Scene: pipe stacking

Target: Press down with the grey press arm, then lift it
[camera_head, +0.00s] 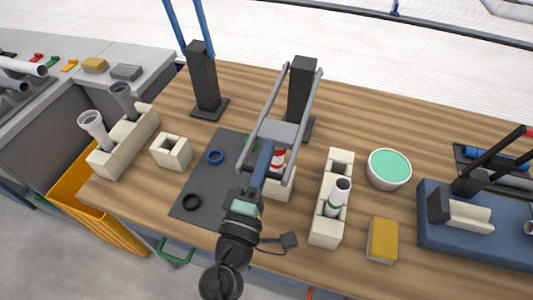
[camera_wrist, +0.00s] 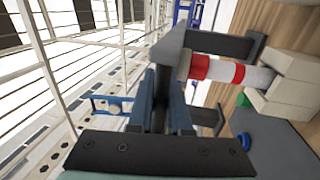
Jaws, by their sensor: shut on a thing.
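The grey press arm (camera_head: 272,132) is a pair of light grey bars with a cross plate, reaching forward from a dark upright post (camera_head: 300,88). My gripper (camera_head: 266,150) is at its front end, shut on it. In the wrist view my gripper (camera_wrist: 165,75) closes on the dark-looking grey end of the arm (camera_wrist: 172,45). A red and white pipe piece (camera_head: 278,160) stands beneath the arm in a beige block (camera_head: 279,189). In the wrist view the pipe (camera_wrist: 225,71) lies close against the arm; I cannot tell if they touch. My fingers partly hide the pipe in the head view.
A dark mat (camera_head: 215,180) with a blue ring (camera_head: 215,157) and a black ring (camera_head: 191,202) lies left. A beige holder with a white pipe (camera_head: 338,195), a green-filled bowl (camera_head: 389,169) and a yellow sponge (camera_head: 382,240) stand right. Another dark post (camera_head: 203,78) stands behind left.

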